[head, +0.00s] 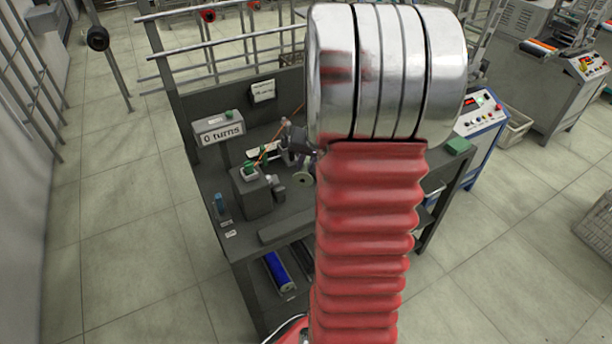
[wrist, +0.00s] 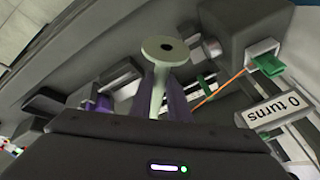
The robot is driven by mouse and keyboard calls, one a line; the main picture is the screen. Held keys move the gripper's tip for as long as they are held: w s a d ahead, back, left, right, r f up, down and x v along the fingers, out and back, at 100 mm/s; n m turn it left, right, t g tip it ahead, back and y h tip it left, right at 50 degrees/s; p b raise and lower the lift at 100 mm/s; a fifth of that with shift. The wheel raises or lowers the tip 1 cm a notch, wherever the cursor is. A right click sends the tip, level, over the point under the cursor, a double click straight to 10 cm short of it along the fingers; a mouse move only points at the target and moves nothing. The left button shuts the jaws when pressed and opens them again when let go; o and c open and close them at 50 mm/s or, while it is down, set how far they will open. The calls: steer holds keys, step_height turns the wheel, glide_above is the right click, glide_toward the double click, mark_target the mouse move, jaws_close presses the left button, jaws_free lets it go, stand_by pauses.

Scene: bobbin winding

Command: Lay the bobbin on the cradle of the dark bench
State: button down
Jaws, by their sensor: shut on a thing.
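The bobbin (wrist: 165,50) is pale, with a round flange and a dark centre hole that face the wrist camera. My gripper (wrist: 160,92) has its purple fingers on either side of the bobbin's stem and is shut on it. In the head view my gripper (head: 298,150) hangs over the dark bench (head: 285,205), and the bobbin's pale disc (head: 303,178) shows just below it. The bench carries a dark block and small fixtures beside the gripper. I cannot tell which part is the cradle; my red arm hides the right middle of the bench.
A counter sign (head: 220,133) reading "0 turns" stands at the bench's back left. A dark block (head: 251,192) with a green-topped piece stands left of the bobbin. An orange strand (wrist: 222,90) runs near the gripper. A blue roll (head: 278,271) lies on the lower shelf.

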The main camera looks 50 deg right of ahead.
steer(key=shift+f, duration=0.55)
steer(key=shift+f, duration=1.85)
steer(key=shift+f, duration=0.25)
steer(key=c, duration=1.7)
jaws_free()
steer(key=shift+o, duration=0.2)
